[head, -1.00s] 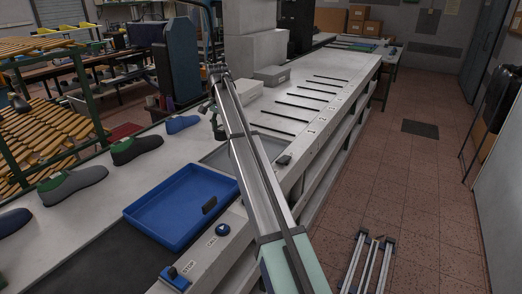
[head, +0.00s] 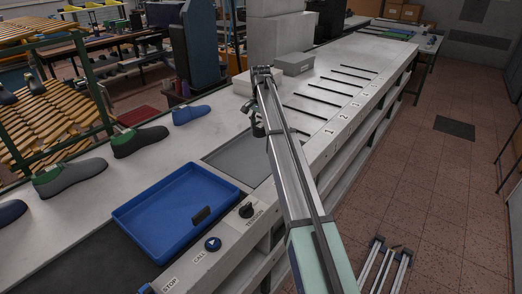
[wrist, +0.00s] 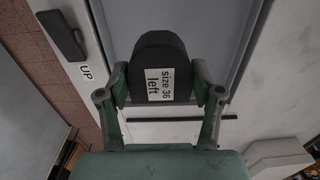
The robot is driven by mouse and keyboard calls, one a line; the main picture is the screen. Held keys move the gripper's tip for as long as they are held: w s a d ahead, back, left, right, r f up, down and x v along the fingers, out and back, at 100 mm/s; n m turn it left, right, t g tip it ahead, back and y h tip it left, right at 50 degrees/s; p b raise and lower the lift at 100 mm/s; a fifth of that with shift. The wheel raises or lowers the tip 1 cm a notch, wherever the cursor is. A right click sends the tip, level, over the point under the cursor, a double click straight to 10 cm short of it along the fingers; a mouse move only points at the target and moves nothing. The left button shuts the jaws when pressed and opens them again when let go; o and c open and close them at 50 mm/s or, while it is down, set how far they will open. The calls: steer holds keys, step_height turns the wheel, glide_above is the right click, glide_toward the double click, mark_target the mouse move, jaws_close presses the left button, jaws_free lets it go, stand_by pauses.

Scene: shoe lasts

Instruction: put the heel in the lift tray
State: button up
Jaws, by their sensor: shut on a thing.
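The heel (wrist: 158,62) is a dark, rounded block with a white label reading "size 36 left". My gripper (wrist: 160,85) is shut on it, one green-grey finger on each side, in the wrist view. In the head view my gripper (head: 257,120) is above the bench near the far edge of a grey recessed tray (head: 232,160), and the heel is hard to make out there. The wrist view shows a flat grey surface (wrist: 222,20) beyond the heel, with a light border. I cannot tell the height of the heel above it.
A blue tray (head: 135,218) stands left of the grey one, with a small dark piece in it. Several shoes (head: 140,140) stand along the bench's left side.

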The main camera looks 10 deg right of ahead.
mark_target(261, 158)
step_height(261, 158, down, 13)
steer(key=p, duration=0.3)
steer(key=shift+d, duration=0.1)
steer(key=shift+f, duration=0.25)
steer(key=o, duration=1.3)
steer(key=shift+r, duration=0.1)
step_height(261, 158, up, 12)
steer(key=b, duration=0.3)
steer(key=shift+r, duration=0.15)
